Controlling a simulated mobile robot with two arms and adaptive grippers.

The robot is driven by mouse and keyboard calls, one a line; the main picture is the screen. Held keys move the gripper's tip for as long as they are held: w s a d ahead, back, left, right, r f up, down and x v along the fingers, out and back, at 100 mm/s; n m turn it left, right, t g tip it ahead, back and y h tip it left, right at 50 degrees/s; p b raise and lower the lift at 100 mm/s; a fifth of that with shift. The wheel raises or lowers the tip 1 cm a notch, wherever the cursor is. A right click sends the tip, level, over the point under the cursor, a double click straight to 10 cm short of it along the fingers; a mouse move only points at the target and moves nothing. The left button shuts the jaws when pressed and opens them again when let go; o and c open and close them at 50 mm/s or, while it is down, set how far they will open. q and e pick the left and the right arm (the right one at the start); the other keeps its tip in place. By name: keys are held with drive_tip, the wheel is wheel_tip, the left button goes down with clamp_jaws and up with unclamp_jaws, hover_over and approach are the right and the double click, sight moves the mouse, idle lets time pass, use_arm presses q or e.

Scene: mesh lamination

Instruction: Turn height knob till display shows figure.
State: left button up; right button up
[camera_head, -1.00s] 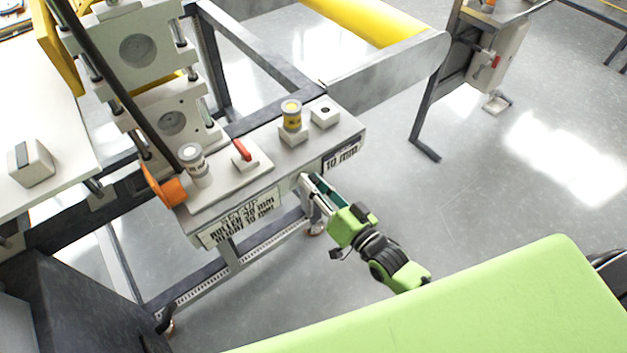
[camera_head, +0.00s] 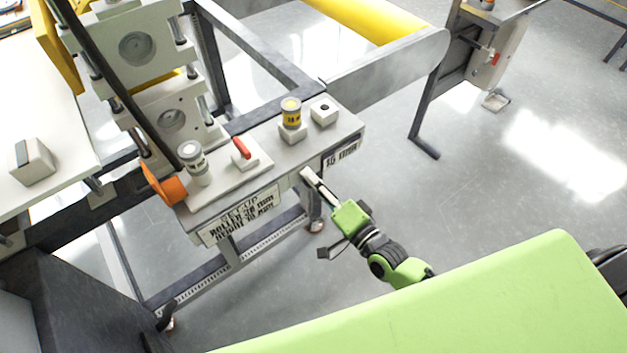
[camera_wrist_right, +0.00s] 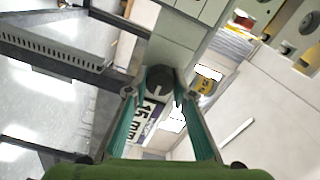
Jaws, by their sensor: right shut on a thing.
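The dark round height knob (camera_wrist_right: 160,80) sits on the front of the light panel, between the teal fingers of my right gripper (camera_wrist_right: 162,92) in the right wrist view. My right gripper (camera_head: 309,178) is shut on the knob at the panel's front face in the head view, where it hides the knob. The display (camera_head: 342,154) lies just right of the gripper and is blurred there. In the right wrist view the display (camera_wrist_right: 149,117) appears to read 15 mm. A set-up sign (camera_head: 240,217) hangs left on the panel; its figures are hard to read. My left gripper is not in view.
Open floor lies to the right.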

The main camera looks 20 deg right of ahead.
idle(0.4)
drive_tip(key=o, duration=1.1)
drive_tip(key=shift+s, duration=0.1)
drive_tip(key=v, duration=1.2)
